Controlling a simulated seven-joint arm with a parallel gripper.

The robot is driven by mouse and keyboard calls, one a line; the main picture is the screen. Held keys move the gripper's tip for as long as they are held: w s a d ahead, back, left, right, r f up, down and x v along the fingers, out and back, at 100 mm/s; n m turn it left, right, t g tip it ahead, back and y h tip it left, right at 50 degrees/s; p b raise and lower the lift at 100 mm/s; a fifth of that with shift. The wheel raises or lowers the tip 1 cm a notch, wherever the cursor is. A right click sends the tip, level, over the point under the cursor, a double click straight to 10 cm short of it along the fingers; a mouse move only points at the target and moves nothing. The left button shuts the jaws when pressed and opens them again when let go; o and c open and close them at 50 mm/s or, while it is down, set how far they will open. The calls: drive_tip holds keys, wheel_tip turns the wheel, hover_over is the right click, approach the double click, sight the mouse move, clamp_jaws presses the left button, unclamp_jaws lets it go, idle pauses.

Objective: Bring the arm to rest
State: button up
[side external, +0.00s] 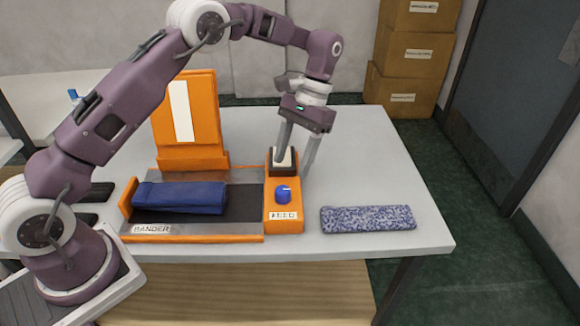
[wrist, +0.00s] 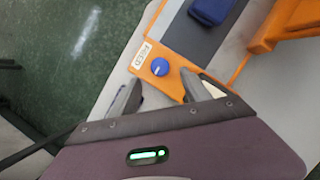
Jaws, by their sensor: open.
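My gripper (side external: 296,158) is open and empty, with its fingers pointing down by the far end of the orange control block of the bander (side external: 190,239). One finger overlaps the white-topped button (side external: 285,158) in the side view, and I cannot tell whether it touches. In the wrist view my gripper (wrist: 165,92) has its fingers spread, with the blue knob (wrist: 160,67) showing between and beyond them. The blue knob also shows in the side view (side external: 283,194), above a label. A folded dark blue knit piece (side external: 180,197) lies on the bander's dark bed.
A speckled blue-white folded piece (side external: 368,219) lies on the grey table (side external: 400,180) to the right. An orange upright panel (side external: 186,115) stands behind the bander. Cardboard boxes (side external: 408,53) are stacked at the back right. The table's right side is mostly free.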

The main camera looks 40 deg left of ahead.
drive_tip(key=s+r+t, duration=0.2)
drive_tip(key=s+r, duration=0.3)
drive_tip(key=r, duration=0.3)
drive_tip(key=s+r+t, duration=0.3)
drive_tip(key=s+r, duration=0.2)
drive_tip(key=r, duration=0.3)
drive_tip(key=s+a+t, duration=0.1)
drive_tip(key=s+t, duration=0.4)
drive_tip(key=s, duration=1.3)
drive_tip(key=shift+s+a+r, duration=0.15)
drive_tip(key=shift+s+a, duration=0.1)
drive_tip(key=shift+a, duration=0.15)
